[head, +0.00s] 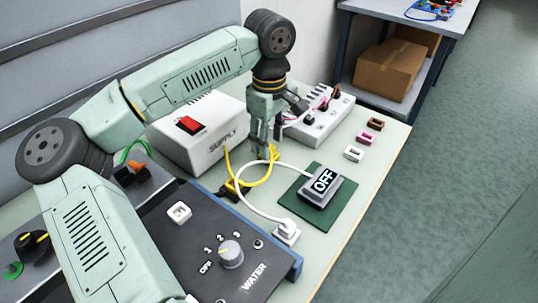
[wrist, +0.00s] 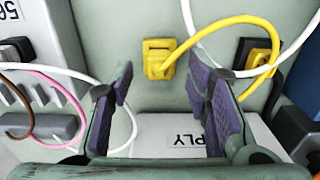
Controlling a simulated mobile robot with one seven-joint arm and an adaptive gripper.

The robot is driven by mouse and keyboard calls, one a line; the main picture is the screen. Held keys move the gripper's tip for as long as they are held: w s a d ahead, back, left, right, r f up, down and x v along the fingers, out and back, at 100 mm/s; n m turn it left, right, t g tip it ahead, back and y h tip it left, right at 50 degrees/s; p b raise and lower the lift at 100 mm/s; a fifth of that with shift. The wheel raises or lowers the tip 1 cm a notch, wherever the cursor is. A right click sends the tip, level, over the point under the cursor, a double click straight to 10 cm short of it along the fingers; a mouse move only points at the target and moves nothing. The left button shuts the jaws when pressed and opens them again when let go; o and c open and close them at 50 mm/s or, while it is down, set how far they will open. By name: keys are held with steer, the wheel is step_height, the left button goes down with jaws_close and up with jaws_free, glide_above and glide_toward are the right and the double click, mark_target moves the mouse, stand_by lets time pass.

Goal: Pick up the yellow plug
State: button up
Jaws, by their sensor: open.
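The yellow plug (wrist: 158,60) lies on the pale green tabletop in the wrist view, with a yellow cable (wrist: 225,22) running off to the right. In the head view it shows as a small yellow piece (head: 273,153) beside the fingertips, partly hidden by them. My gripper (head: 260,150) points down over the table beside the supply box. In the wrist view its two purple-padded fingers (wrist: 162,88) are apart with nothing between them. The plug appears beyond the fingertips, between them from side to side; I see no contact.
The white supply box (head: 215,140) with a red switch stands close left of my gripper. A white power strip (head: 320,122) is behind it. A white cable (head: 243,168) loops in front, near the OFF display (head: 321,186). The water panel (head: 215,235) is nearer.

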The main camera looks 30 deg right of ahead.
step_height(320, 180, down, 2)
steer(key=shift+f+b, duration=0.2)
steer(key=shift+b, duration=0.15)
steer(key=shift+r, duration=0.1)
steer(key=shift+c, duration=0.4)
jaws_close()
